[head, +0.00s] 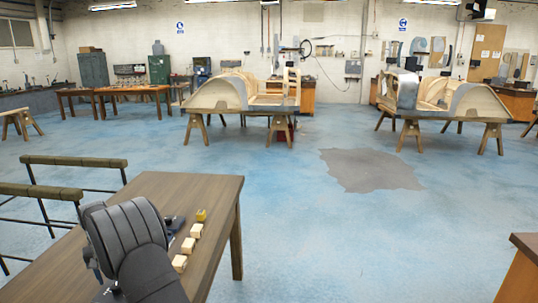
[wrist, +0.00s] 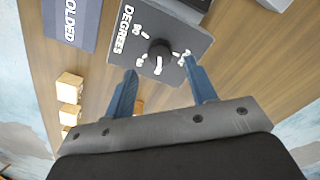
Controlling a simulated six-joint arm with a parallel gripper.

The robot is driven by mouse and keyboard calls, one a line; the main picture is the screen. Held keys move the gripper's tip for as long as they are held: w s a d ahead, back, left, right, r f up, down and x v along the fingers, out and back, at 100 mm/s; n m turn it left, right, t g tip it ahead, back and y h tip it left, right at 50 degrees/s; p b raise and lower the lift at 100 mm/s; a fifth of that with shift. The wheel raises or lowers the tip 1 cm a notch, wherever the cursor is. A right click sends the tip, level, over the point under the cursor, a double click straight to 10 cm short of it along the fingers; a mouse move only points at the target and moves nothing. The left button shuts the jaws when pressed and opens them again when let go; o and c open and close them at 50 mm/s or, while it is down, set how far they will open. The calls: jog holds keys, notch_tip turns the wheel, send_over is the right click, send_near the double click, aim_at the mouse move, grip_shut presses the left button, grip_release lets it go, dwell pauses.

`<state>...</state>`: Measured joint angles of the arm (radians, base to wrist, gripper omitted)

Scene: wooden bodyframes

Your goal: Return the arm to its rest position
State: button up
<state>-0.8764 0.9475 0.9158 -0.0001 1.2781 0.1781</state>
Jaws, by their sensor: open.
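My gripper (wrist: 159,66) shows in the wrist view with two blue fingers spread apart and nothing held between them. Past the fingertips is a dark grey plate (wrist: 185,18) marked DEGREES, with a round black knob (wrist: 158,53) bearing a white mark. The knob appears between the fingertips in the picture; I cannot tell how far beyond them it lies. In the head view my dark arm (head: 130,240) is bent over the wooden table (head: 155,190), and it hides the fingers and much of the table behind it.
Several pale wooden blocks (head: 189,245) stand in a row right of my arm, with a yellow block (head: 201,215) at the far end. A blue-grey panel (wrist: 70,22) with lettering lies left of the dial plate. The table's right edge is close to the blocks.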

jog(key=shift+f, duration=2.4)
jog(key=shift+r, duration=0.15)
notch_tip(320, 180, up, 17)
notch_tip(320, 180, down, 17)
jog(key=shift+f, duration=0.2)
jog(key=n, duration=0.6)
jog(key=shift+r, duration=0.1)
jog(key=n, duration=0.7)
jog(key=shift+s, duration=0.1)
jog(key=shift+r, duration=0.6)
